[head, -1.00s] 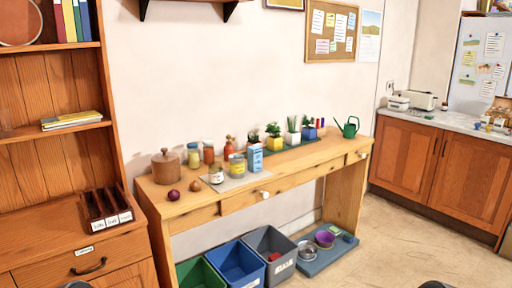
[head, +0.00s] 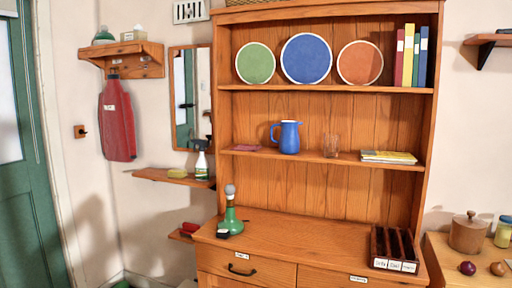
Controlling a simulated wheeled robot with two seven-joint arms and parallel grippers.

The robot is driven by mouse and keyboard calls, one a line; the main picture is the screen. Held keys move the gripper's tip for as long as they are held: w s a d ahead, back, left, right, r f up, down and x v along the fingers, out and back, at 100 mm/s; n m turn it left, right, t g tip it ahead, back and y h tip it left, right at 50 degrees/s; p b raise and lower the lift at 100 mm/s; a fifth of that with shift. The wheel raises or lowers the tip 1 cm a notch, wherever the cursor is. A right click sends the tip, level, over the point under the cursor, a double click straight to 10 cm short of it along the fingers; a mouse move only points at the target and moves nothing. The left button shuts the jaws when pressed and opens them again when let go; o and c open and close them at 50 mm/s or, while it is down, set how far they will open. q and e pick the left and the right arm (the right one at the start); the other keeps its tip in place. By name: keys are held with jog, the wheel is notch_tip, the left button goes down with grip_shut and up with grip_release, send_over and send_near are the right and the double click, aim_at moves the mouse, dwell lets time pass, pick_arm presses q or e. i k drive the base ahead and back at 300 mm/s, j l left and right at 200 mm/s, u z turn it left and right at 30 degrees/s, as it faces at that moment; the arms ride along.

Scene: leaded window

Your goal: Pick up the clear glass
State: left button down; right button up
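A clear glass (head: 331,146) stands upright on the middle shelf (head: 350,160) of the wooden hutch. It is see-through, so the brown back boards show through it. It stands between a blue pitcher on its left and a small stack of magazines on its right, apart from both. Neither of my grippers shows in the head view now.
The blue pitcher (head: 288,137) and magazines (head: 388,157) share the glass's shelf. Plates (head: 306,58) and books (head: 408,55) stand above. Below, a green lamp-like object (head: 231,218) and a dark divided box (head: 394,247) flank a clear counter (head: 300,238).

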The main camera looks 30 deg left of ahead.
aim_at(331, 140)
jog(key=u, duration=0.6)
jog(key=i+l+z, duration=0.15)
jog(key=i+z, duration=0.25)
jog(key=i, duration=0.25)
jog(key=i+z, duration=0.4)
jog(key=i, duration=0.3)
